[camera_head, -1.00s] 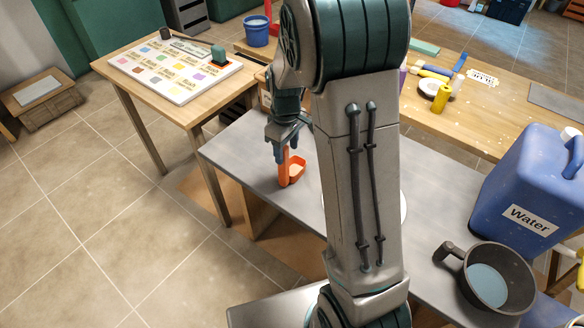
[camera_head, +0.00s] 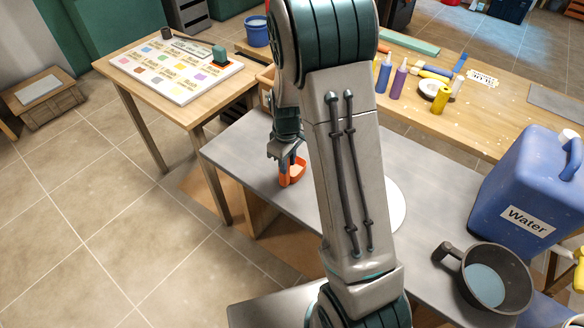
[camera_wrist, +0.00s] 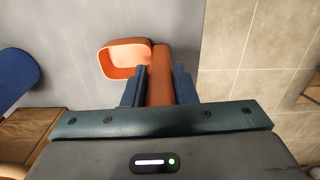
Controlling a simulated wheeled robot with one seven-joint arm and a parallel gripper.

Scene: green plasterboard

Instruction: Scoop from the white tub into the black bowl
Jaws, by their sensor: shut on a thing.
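An orange scoop (camera_head: 292,176) is at the left part of the grey table, below my gripper (camera_head: 286,160). In the wrist view the scoop's hollow square-cornered head (camera_wrist: 127,60) shows left of the fingers. My gripper (camera_wrist: 159,86) is shut on its darker orange handle there. I cannot tell whether the scoop touches the table. The head looks empty. No white tub can be clearly made out; a white round edge (camera_head: 397,206) shows beside my arm, which hides the rest. A dark pan (camera_head: 509,284) with a handle and pale blue inside stands at the right; no other black bowl shows.
A large blue water canister (camera_head: 520,190) stands behind the pan. The grey table (camera_head: 240,158) is clear around the scoop. A wooden table with a colour chart (camera_head: 175,69) is at the left. Bottles (camera_head: 398,82) and tools lie on the bench behind.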

